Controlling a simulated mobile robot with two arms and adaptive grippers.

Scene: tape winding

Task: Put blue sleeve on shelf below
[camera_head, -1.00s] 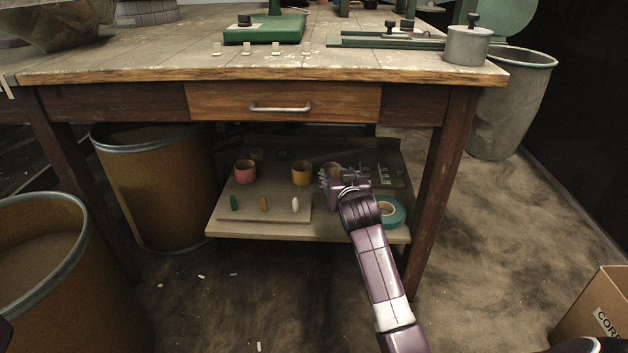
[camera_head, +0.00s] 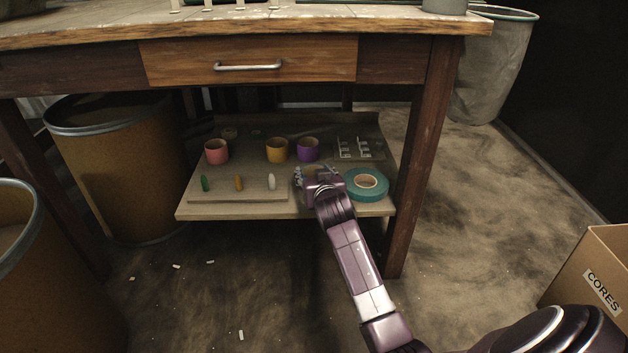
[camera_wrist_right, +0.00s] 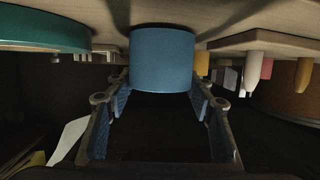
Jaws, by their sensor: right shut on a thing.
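My right gripper (camera_head: 314,172) is low over the lower shelf (camera_head: 340,208), between the white peg and the teal tape roll. In the right wrist view, the blue sleeve (camera_wrist_right: 162,58) sits between the two fingers, which are shut on it. That view shows the shelf upside down along the top, with the sleeve close to its surface; I cannot tell whether they touch. In the head view the sleeve is hidden by the gripper. My left gripper is not in view.
Behind my gripper stand red (camera_head: 216,151), yellow (camera_head: 277,149) and purple (camera_head: 308,149) sleeves. Green, orange and white pegs (camera_head: 271,182) stand on a board at left. The teal tape roll (camera_head: 367,184) lies at right. The tabletop with its drawer (camera_head: 250,62) overhangs the shelf.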

